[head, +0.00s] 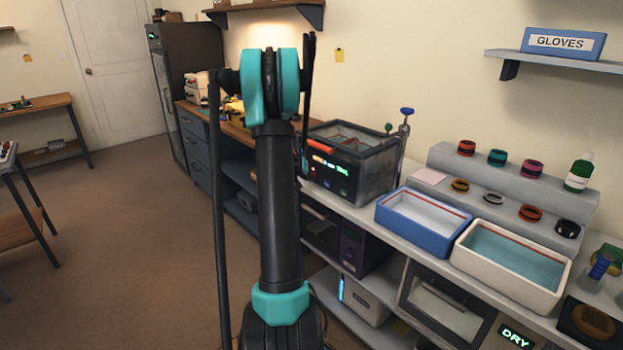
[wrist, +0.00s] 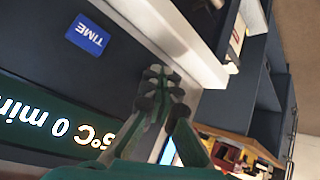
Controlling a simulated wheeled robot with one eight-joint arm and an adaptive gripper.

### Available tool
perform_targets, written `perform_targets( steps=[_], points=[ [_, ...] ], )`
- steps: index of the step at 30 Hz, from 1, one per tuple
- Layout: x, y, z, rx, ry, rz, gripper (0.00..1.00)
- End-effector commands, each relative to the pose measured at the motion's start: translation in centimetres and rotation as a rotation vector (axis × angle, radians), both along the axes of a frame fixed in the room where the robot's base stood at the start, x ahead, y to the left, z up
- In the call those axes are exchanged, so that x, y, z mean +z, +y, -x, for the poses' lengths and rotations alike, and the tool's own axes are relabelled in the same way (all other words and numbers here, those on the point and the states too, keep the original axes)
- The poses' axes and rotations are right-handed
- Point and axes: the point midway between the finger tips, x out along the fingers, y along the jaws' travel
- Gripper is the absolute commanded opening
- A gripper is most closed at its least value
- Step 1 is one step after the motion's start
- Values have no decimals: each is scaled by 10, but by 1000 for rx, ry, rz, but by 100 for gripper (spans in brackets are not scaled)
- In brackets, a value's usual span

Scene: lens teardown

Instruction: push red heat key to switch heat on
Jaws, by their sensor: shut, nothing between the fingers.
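The heated bath (head: 350,165) is a dark box with a glassy tank on the bench, its lit display on the front. A small red patch (head: 313,170) shows on its front beside my arm, left of a blue key; it looks like the red heat key. In the wrist view, the blue TIME key (wrist: 88,35) and the display (wrist: 45,118) show on the dark panel, but no red key can be made out. My gripper (wrist: 163,85) is shut and empty in front of the panel. Whether it touches the panel I cannot tell. In the head view my arm hides most of it.
A blue-rimmed tray (head: 423,220) and a cream tray (head: 508,262) stand right of the bath. A stepped grey rack (head: 480,185) with several rings is behind them. Open shelves with equipment lie below the bench.

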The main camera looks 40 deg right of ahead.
Motion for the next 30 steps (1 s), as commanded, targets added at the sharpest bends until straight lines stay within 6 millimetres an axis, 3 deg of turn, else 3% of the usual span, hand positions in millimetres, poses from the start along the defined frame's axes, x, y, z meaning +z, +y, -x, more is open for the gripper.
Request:
perform_targets(
  steps=[13,30],
  points=[
    [0,8,1,0,0,-1,0],
    [0,58,5,1,1,-1,0]
  ],
)
